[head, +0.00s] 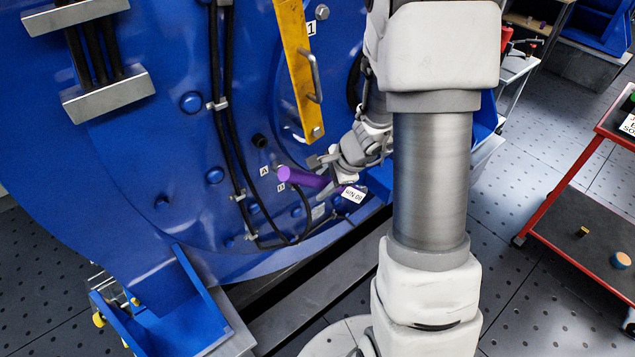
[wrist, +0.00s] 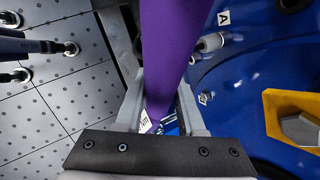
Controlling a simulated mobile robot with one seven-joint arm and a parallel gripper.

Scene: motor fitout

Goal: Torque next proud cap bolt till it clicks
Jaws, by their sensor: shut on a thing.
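My gripper (head: 338,168) is shut on a purple torque tool (head: 300,178), low in front of the blue motor housing (head: 150,150). The tool's round end points left, near the labels A and B. A white tag reading 80 Nm (head: 353,194) shows at its right end. In the wrist view the purple tool (wrist: 178,45) runs up between the two grey fingers (wrist: 160,108). Blue round bolt heads (head: 215,175) sit on the housing; I cannot tell which is proud. A black round fitting (head: 259,140) stands out above label A (wrist: 223,17). Any contact between tool and bolt is unclear.
Black cables (head: 222,130) run down the housing in clips. A yellow bar (head: 298,70) with a handle stands just above my gripper. A blue bracket (head: 185,310) juts out at lower left. A red-framed cart (head: 575,205) stands right; the floor between is clear.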

